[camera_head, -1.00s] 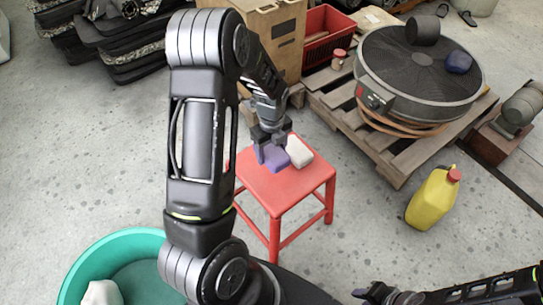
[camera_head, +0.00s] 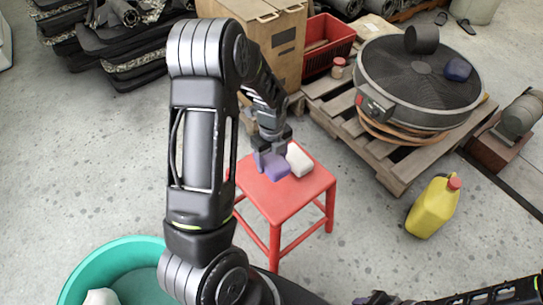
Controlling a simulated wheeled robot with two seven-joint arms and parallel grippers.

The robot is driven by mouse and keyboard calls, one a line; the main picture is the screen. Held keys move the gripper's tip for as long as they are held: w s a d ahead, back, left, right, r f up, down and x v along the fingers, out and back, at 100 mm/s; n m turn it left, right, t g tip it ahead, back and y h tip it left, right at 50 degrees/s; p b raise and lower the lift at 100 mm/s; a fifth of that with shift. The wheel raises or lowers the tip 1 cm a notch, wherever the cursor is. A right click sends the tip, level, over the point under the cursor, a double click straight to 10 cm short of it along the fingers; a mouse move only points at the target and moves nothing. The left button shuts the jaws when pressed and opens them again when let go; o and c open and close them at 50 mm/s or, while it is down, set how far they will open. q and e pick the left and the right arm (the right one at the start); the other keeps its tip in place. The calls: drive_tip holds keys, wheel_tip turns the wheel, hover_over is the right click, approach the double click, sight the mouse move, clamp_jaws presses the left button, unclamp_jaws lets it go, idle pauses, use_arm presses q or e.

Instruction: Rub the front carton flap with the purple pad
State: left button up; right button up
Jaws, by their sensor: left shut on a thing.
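The purple pad (camera_head: 276,167) is in my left gripper (camera_head: 271,152), just above or at the top of the red stool (camera_head: 284,195); I cannot tell if it touches the seat. The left gripper is shut on the pad. The brown carton (camera_head: 276,45) stands behind the stool at top centre, its top showing and my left arm covering its left part. I cannot make out the front flap clearly. My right gripper (camera_head: 378,299) shows only in part at the bottom edge, and its fingers are unclear.
A white block (camera_head: 299,160) lies on the stool beside the pad. A red crate (camera_head: 328,47) and a pallet (camera_head: 400,165) with a round black machine (camera_head: 415,80) stand to the right. A yellow jug (camera_head: 433,207) and a teal tub (camera_head: 85,275) are on the floor.

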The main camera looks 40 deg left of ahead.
use_arm(q)
drive_tip(key=w+d+r+n+p, duration=0.2)
drive_tip(key=d+r+n+p, duration=0.3)
drive_tip(key=d+n, duration=0.3)
drive_tip(key=w+d+r+n+p, duration=0.2)
drive_tip(key=d+r+n+p, duration=0.3)
drive_tip(key=d+n, duration=0.4)
drive_tip(key=r+n, duration=0.1)
drive_tip(key=n, duration=0.3)
drive_tip(key=shift+w+d, duration=0.15)
drive_tip(key=shift+d, duration=0.15)
drive_tip(key=shift+a+r, duration=0.1)
drive_tip(key=shift+a, duration=0.05)
